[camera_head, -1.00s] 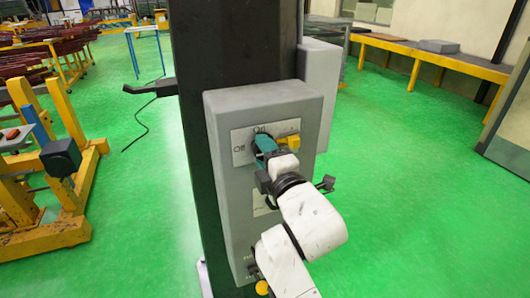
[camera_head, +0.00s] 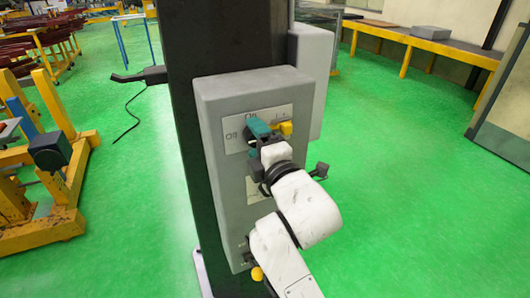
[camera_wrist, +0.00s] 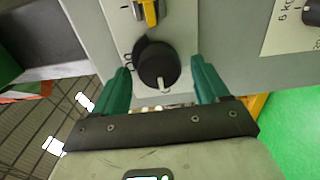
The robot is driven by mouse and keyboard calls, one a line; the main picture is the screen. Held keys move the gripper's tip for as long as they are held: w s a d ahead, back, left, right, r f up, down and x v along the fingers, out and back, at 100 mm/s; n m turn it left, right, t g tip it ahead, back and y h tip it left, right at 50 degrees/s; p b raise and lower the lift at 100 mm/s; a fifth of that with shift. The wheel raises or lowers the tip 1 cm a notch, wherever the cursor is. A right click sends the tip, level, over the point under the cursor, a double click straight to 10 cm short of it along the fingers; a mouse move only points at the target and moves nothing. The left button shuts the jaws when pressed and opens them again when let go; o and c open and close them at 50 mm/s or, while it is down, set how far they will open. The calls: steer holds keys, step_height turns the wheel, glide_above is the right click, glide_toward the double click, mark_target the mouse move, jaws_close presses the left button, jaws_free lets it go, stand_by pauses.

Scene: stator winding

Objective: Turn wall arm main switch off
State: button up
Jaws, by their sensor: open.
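The main switch is a round black knob (camera_wrist: 158,68) on the front of a grey wall box (camera_head: 222,170). In the wrist view it sits between the two teal fingers of my gripper (camera_wrist: 161,75). The fingers are open, one on each side of the knob; whether either touches it is unclear. A white mark shows at the knob's lower edge in that view. In the head view my gripper (camera_head: 260,130) is at the upper label plate and hides most of the knob. "On" is printed above the knob and "Off" to its left.
A yellow switch (camera_head: 285,127) is close beside the knob. The box is on a dark column (camera_head: 180,130), with a smaller yellow knob (camera_head: 257,274) low on it. A dark bracket (camera_head: 140,75) juts out left. Green floor (camera_head: 400,190) is open to the right.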

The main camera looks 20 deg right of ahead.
steer(key=s+b, duration=0.2)
steer(key=s, duration=0.8)
steer(key=shift+s, duration=0.15)
steer(key=s+d+f+m+g, duration=0.2)
steer(key=s+f+m+g, duration=0.15)
steer(key=f, duration=0.65)
steer(key=s+d+f+m+g, duration=0.25)
steer(key=f+m+g, duration=0.2)
steer(key=f, duration=0.55)
steer(key=s+d+f+m+g, duration=0.2)
steer(key=s+f+m+g, duration=0.2)
steer(key=s+f, duration=0.4)
steer(key=s+d+f+m+g, duration=0.2)
steer(key=s+f+m+g, duration=0.3)
steer(key=s, duration=0.8)
step_height(320, 180, down, 3)
steer(key=shift+s+r+m, duration=0.15)
steer(key=shift+s+m, duration=0.2)
steer(key=shift+m, duration=0.55)
steer(key=shift+a, duration=0.1)
